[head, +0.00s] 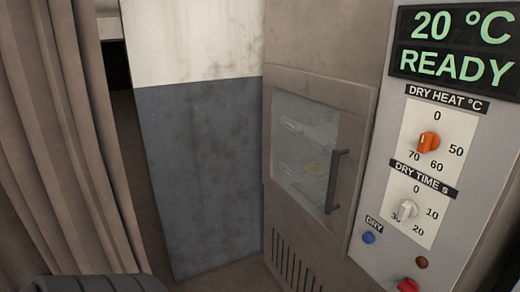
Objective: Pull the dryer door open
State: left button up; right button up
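The dryer door (345,100) is in the middle right of the head view, a beige-brown panel with a glass window (303,150). It looks shut, lying flush in the dryer's front. A dark upright bar handle (335,182) is on the door's right side. Neither of my grippers shows in this view, and nothing touches the handle.
A control panel (385,185) stands right of the door, with a display (455,45) reading 20 °C READY, an orange heat knob (428,141), a white time knob (406,210) and buttons. A grey-and-white wall panel (205,170) and a curtain (60,140) are to the left.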

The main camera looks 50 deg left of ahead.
aim_at(356, 103)
jog(key=u, duration=1.25)
